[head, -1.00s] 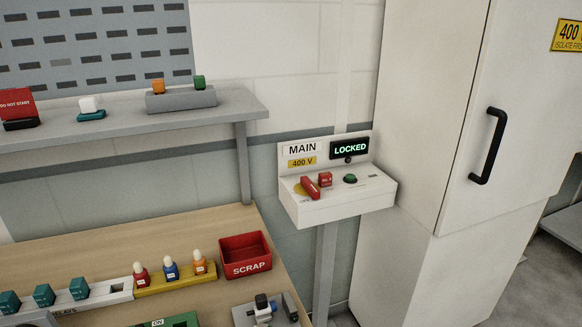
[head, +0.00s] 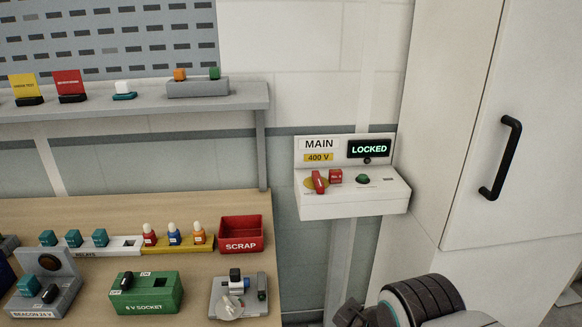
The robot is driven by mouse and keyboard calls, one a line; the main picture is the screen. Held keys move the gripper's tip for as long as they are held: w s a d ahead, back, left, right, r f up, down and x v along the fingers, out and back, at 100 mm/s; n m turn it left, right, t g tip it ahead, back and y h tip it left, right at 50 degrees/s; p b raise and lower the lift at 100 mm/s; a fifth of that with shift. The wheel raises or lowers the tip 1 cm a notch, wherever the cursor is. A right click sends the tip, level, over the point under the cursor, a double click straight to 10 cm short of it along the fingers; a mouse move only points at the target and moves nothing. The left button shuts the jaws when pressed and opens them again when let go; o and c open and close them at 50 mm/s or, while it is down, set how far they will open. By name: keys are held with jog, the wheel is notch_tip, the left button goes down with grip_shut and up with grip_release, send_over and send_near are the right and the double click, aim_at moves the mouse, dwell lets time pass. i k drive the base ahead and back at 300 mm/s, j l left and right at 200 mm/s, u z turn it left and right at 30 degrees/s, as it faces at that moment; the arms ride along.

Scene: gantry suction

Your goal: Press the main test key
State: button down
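The MAIN 400 V panel (head: 352,206) is a white box on a grey post, left of the tall cabinet. A green round key (head: 362,179) sits on the panel's top face, to the right. Left of it are a red block with small lettering (head: 335,176) and a red rotary handle (head: 319,182) on a yellow disc. Which of these is labelled as the test key is too small to read. Part of my arm shows at the bottom right, below and apart from the panel. My gripper's fingers cannot be seen.
A wooden bench (head: 200,212) at left holds a red SCRAP bin (head: 241,234), a green 6 V SOCKET box (head: 147,294), a beacon unit (head: 45,296) and a relay rack (head: 105,247). A shelf (head: 135,112) runs above. The tall white cabinet (head: 487,150) stands right of the panel.

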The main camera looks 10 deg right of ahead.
aim_at(362, 177)
jog(key=i+l+u, duration=0.15)
jog(key=u, duration=0.35)
jog(key=l+u, duration=0.3)
jog(key=u, duration=0.2)
jog(key=i+l+u, duration=0.1)
jog(key=l+u, duration=0.2)
jog(key=u, duration=0.2)
jog(key=l+u, duration=0.3)
jog(key=u, duration=0.2)
jog(key=l+u, duration=0.3)
jog(key=l, duration=0.15)
jog(key=l+u, duration=0.3)
jog(key=l, duration=0.15)
